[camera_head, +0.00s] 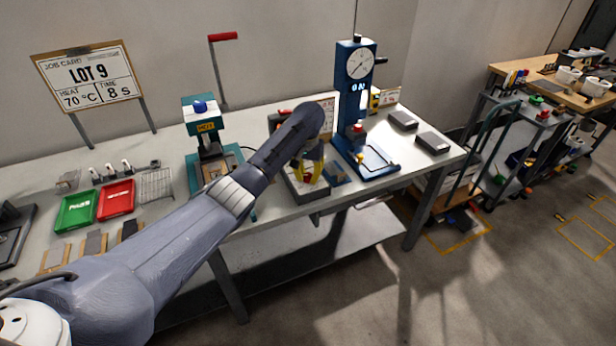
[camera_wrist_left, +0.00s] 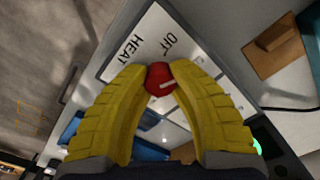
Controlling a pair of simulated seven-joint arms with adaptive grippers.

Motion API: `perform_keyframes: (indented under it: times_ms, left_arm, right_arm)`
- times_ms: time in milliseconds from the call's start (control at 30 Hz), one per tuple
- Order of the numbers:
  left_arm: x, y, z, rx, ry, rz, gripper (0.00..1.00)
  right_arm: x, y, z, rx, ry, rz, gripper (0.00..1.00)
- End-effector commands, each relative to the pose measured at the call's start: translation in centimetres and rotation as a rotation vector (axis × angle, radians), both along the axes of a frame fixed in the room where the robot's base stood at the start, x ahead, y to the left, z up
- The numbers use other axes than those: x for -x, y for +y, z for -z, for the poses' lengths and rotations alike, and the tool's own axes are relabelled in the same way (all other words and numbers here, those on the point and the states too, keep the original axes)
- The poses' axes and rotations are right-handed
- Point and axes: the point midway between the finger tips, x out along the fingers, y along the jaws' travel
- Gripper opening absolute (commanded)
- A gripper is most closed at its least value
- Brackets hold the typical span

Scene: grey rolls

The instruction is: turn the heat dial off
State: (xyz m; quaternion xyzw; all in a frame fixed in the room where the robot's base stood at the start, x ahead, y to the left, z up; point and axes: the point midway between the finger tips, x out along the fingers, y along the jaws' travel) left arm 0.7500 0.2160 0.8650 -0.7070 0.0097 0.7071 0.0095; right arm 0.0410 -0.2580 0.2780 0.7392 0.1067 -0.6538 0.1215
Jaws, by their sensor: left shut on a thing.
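The heat dial is a red knob (camera_wrist_left: 160,78) with a white mark, in the left wrist view. It stands on a pale panel (camera_wrist_left: 150,32) lettered OFF and HEAT. The white mark points toward the right finger in that picture, not clearly at either word. My left gripper (camera_wrist_left: 159,78) has its yellow fingertips closed on the sides of the knob. In the head view my left gripper (camera_head: 309,172) is over a grey box (camera_head: 312,194) on the bench, and the knob is hidden there by my gripper and arm. My right gripper is not in view.
A teal press (camera_head: 203,128) marked HOT stands left of the grey box. A blue gauge stand (camera_head: 352,100) stands close on its right. Green (camera_head: 76,212) and red (camera_head: 115,199) trays lie at the left. Dark blocks (camera_head: 432,142) lie at the bench's right end.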

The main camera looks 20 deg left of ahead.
Motion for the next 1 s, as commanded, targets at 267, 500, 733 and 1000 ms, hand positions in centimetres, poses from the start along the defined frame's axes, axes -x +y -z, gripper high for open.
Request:
perform_keyframes:
  times_ms: [267, 500, 733, 1000]
  left_arm:
    - [0.01, 0.02, 0.02, 0.0, 0.0, -0.261, 0.0]
    - [0.01, -0.06, 0.0, 0.001, 0.001, -0.485, 0.0]
    - [0.02, -0.06, 0.02, 0.0, 0.001, -0.67, 0.0]
    - [0.03, -0.05, 0.05, 0.0, 0.001, -0.823, 0.0]
  right_arm:
    - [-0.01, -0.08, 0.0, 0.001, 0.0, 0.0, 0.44]
    - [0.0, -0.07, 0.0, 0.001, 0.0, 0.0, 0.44]
    - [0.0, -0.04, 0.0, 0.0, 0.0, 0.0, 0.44]
    - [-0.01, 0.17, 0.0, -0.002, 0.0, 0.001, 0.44]
